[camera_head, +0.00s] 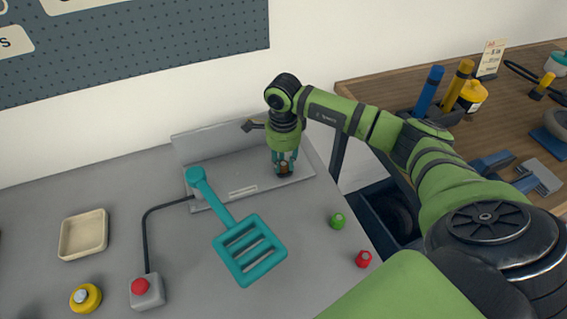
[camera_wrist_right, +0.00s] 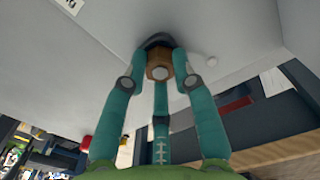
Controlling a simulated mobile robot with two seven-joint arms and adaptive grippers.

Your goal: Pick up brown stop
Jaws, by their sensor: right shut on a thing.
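The brown stop (camera_head: 284,169) is a small hex-shaped piece at the grey tray-like fixture (camera_head: 220,196). My right gripper (camera_head: 285,162) reaches down from above, with its teal fingers closed around the stop. In the right wrist view, the brown stop (camera_wrist_right: 159,57) sits between the tips of the right gripper (camera_wrist_right: 159,76), with a dark rounded part directly behind it. I cannot tell whether the stop touches the surface under it. My left gripper is not in view.
A teal slotted paddle (camera_head: 265,270) lies left of the gripper. A green stop (camera_head: 338,221) and a red stop (camera_head: 363,259) stand at the right edge of the grey table.

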